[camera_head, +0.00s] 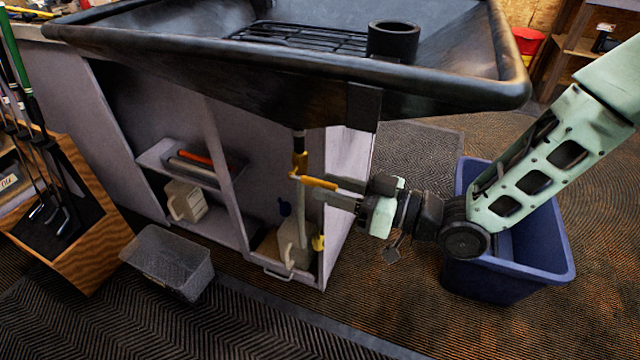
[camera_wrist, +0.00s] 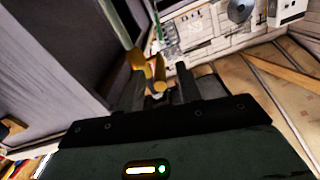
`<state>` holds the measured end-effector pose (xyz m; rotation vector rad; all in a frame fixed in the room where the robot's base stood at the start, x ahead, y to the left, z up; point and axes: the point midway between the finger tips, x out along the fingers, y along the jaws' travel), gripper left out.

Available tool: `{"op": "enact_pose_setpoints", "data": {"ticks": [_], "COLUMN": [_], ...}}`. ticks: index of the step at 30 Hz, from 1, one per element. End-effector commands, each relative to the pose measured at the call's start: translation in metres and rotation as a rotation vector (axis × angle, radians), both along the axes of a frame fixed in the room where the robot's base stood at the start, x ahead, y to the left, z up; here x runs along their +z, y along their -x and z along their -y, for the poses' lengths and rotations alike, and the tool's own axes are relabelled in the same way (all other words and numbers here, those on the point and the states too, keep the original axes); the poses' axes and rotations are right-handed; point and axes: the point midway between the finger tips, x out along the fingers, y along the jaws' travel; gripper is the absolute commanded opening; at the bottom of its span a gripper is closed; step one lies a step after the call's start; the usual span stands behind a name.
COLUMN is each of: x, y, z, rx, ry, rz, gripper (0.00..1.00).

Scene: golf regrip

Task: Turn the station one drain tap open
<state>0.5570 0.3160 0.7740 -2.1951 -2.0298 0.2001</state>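The drain tap (camera_head: 299,160) hangs on a pipe under the black sink basin (camera_head: 300,75), with a brass body. Its yellow lever handle (camera_head: 319,183) points to the right, roughly level, across the pipe. My gripper (camera_head: 322,195) is at the handle, coming from the right. In the wrist view my gripper's two dark fingers (camera_wrist: 158,88) stand apart, and the yellow handle (camera_wrist: 158,70) shows at and just beyond the gap between them. I cannot tell whether either finger touches it.
A grey cabinet (camera_head: 225,185) with open shelves stands behind the tap, with a jug (camera_head: 186,201) inside. A clear bin (camera_head: 168,262) is on the floor at left. A blue bin (camera_head: 510,270) stands beneath my arm. Golf clubs stand in a wooden rack (camera_head: 95,235) at far left.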

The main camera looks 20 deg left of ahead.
Motion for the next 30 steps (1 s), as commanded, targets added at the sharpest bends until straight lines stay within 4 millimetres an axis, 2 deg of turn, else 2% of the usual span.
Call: {"op": "enact_pose_setpoints", "data": {"ticks": [1,6,17,21,30], "x": [0.000,0.000,0.000,0.000,-0.003], "y": [0.000,-0.002,-0.002,-0.002,-0.002], "z": [-0.008,-0.024,-0.028,-0.028,-0.028], "rx": [0.002,0.001,0.000,0.000,0.000], "ry": [0.000,0.000,0.001,0.001,-0.012], "rz": [0.002,0.002,0.001,0.001,0.001], "gripper": [0.35,0.35,0.35,0.00,0.00]}}
